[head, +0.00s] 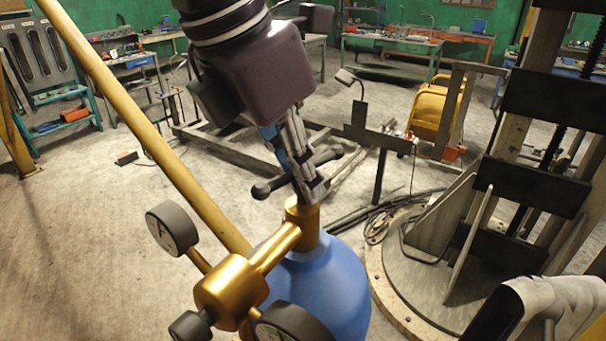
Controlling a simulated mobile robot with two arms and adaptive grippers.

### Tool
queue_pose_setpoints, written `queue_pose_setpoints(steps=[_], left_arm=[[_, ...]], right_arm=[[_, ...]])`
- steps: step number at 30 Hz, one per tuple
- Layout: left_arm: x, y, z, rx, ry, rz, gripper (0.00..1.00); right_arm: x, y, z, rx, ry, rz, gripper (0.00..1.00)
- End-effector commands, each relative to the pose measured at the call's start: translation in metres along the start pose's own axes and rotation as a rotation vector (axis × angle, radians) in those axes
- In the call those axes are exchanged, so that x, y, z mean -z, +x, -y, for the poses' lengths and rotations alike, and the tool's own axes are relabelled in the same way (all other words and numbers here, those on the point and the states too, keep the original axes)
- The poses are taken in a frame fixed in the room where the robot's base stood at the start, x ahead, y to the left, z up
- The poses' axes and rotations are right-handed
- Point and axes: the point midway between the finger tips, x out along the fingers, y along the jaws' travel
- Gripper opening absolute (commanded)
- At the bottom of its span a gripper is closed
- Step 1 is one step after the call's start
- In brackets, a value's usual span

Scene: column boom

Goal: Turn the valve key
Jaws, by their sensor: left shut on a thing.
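The valve key (268,187) is a dark bar with rounded ends, lying across the top of a brass valve (303,217). The valve sits on the blue gas cylinder (335,285). My left gripper (303,178) reaches down from the top and is shut on the middle of the key, just above the valve stem. Its fingers hide the key's middle and part of the stem. A brass regulator (230,290) joins the valve's side.
Two round gauges, one at left (172,227) and one at the bottom (290,325), flank the regulator. A yellow pole (140,122) slants behind it. A column on a round base (420,290) stands right. Open floor (80,240) lies left; benches (390,50) stand behind.

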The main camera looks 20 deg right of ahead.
Motion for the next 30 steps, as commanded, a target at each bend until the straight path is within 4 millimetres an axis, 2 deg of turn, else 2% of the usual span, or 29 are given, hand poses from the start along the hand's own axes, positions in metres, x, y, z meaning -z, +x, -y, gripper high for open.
queue_pose_setpoints(steps=[29, 30], left_arm=[[-0.0009, -0.0013, -0.0001, 0.0, -0.001, 0.003, 0.0], [-0.0009, -0.0013, -0.0001, 0.0, -0.001, 0.003, 0.12]], right_arm=[[0.0002, -0.0002, 0.002, 0.002, 0.002, -0.001, 0.4], [0.0003, -0.0002, 0.0022, 0.002, 0.002, -0.001, 0.4]])
